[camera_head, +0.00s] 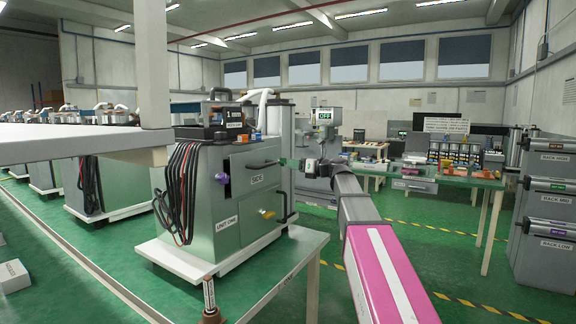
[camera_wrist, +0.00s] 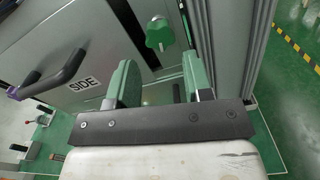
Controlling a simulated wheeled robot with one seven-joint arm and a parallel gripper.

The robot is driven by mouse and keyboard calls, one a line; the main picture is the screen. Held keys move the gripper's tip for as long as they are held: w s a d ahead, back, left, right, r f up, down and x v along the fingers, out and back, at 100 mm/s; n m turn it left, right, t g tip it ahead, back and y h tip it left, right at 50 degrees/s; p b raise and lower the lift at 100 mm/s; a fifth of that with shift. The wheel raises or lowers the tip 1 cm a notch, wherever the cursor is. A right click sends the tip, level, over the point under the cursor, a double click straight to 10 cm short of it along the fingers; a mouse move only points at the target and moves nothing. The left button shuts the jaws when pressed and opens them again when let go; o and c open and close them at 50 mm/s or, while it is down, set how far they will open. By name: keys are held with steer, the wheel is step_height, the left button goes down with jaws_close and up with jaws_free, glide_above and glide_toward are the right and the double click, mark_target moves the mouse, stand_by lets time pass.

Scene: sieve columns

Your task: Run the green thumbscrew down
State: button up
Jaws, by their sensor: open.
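The green thumbscrew (camera_wrist: 158,33) is a lobed knob beside the dark door edge of the grey unit, near the top middle of the wrist view. My gripper (camera_wrist: 161,78) is open, with one green-padded finger on each side. The thumbscrew lies beyond the fingertips, roughly in line with the gap between them, and is not gripped. In the camera_head view my gripper (camera_head: 292,163) is at the right side of the grey unit (camera_head: 215,205). The thumbscrew cannot be told from the green fingers there.
A dark handle (camera_wrist: 55,75) and a "SIDE" label (camera_wrist: 84,82) are on the panel left of my gripper. Open green floor (camera_wrist: 296,70) lies to the right.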

steer(key=v, duration=0.5)
stand_by(0.3)
